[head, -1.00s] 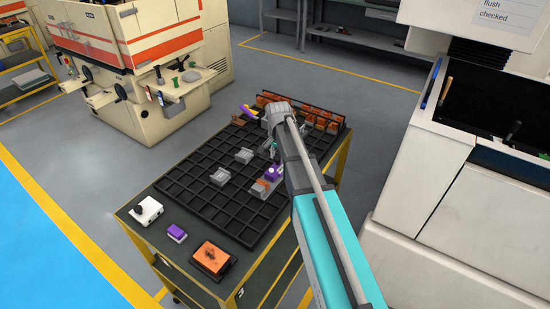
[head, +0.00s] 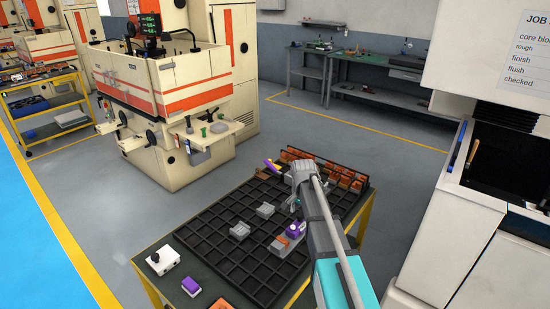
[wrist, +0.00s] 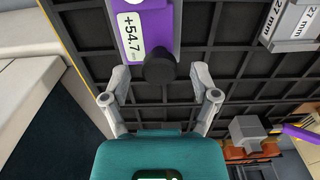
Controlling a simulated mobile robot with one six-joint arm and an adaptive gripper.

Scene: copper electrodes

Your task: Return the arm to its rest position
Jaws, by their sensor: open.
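My arm reaches out over the black gridded tray (head: 215,262) on the cart. My gripper (head: 294,203) is small in the head view, above the right part of the tray. In the wrist view my gripper (wrist: 160,74) has its two fingers spread, with nothing held between them. A purple block with a white "+54.7" label (wrist: 150,30) and a dark round knob shows just past the fingertips. It also shows in the head view as a purple-topped piece (head: 293,228) on the tray. I cannot tell the exact gap between it and the fingers.
Grey blocks (head: 240,231) sit on the tray, with a row of orange-brown pieces (head: 345,178) at its back edge. A white box (head: 163,260) and a purple block (head: 191,287) lie at the cart's front left. A large white machine (head: 470,240) stands close on the right.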

